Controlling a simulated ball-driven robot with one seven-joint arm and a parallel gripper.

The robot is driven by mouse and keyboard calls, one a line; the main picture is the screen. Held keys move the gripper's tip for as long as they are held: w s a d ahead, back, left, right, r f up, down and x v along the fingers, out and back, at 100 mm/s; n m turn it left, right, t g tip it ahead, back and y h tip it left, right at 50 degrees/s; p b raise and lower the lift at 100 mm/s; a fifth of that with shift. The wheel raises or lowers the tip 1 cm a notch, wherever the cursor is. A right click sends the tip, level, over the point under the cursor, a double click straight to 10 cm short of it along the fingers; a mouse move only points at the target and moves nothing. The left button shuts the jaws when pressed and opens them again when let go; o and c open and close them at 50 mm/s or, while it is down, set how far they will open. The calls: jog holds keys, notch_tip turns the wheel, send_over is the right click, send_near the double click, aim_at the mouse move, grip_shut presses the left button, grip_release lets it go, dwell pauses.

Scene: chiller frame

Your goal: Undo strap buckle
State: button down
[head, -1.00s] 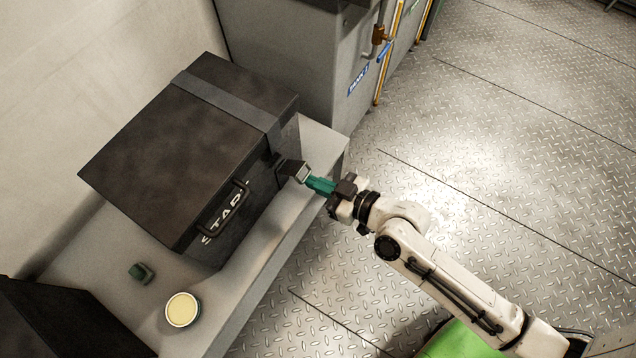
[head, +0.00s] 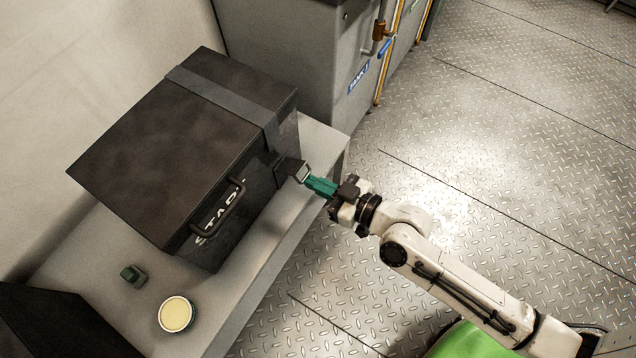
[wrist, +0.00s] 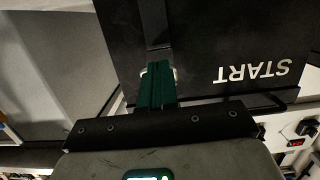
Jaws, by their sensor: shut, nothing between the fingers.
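A dark case (head: 165,145) marked START stands on a grey ledge. A grey strap (head: 225,95) runs across its lid and down the side facing my arm. The black strap buckle (head: 288,169), with a pale metal edge, sticks out from that side. My gripper (head: 308,180) has green fingers, shut with nothing between them, and their tips are at the buckle's outer end. I cannot tell whether they touch it. In the wrist view the fingers point along the strap (wrist: 155,22) and hide most of the buckle.
The case's handle (head: 220,212) is left of the buckle. A small green object (head: 134,275) and a round cream-topped item (head: 176,314) sit on the ledge (head: 215,300). A grey cabinet (head: 310,75) with pipes stands behind. The metal floor at right is clear.

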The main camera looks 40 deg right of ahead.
jog(key=shift+f+b, duration=0.55)
jog(key=shift+b, duration=0.75)
jog(key=shift+f+b, duration=0.2)
jog(key=shift+b, duration=0.15)
jog(key=shift+w+f+b, duration=0.1)
jog(key=shift+f+b, duration=0.65)
jog(key=shift+b, duration=0.55)
jog(key=shift+f, duration=0.1)
